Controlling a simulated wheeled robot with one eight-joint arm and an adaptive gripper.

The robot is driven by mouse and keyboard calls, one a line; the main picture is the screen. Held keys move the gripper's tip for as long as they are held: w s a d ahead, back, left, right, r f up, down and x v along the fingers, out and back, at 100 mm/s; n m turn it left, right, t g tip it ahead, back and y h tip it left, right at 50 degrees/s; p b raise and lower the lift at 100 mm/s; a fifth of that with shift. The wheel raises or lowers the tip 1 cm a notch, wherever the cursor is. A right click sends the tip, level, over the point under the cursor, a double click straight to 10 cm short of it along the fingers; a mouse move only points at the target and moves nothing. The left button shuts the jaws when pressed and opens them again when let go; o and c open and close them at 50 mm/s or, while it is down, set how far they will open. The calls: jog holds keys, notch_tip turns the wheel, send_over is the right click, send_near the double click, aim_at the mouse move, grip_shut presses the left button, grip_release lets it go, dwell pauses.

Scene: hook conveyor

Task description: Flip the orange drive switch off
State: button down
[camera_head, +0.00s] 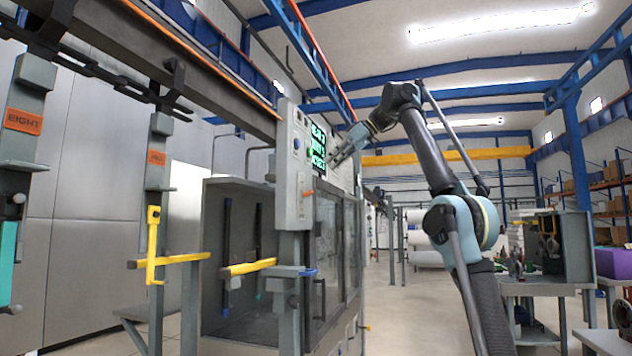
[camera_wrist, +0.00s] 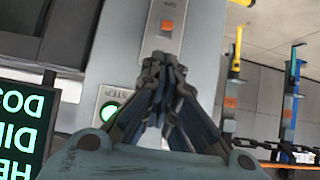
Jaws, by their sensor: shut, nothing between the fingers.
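The orange drive switch (camera_head: 308,192) is a small orange lever on the side of a grey control panel (camera_head: 296,150). In the wrist view, which looks upside down, the orange switch (camera_wrist: 166,25) sits on a light plate just beyond my fingertips, with partly legible lettering beside it. My gripper (camera_head: 336,160) is in front of the panel, up and right of the switch in the head view. In the wrist view my gripper (camera_wrist: 167,68) has its fingers together and empty. A gap to the switch shows; contact is not visible.
A green button (camera_wrist: 109,112) marked STEP and a green-text display (camera_head: 317,142) are near my fingers. A glass-sided cabinet (camera_head: 338,250) stands under the panel. A workbench (camera_head: 540,285) stands at right.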

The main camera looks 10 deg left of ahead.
send_over(308, 193)
jog(key=w+d, duration=0.1)
jog(key=shift+w+f, duration=0.15)
jog(key=shift+f, duration=2.9)
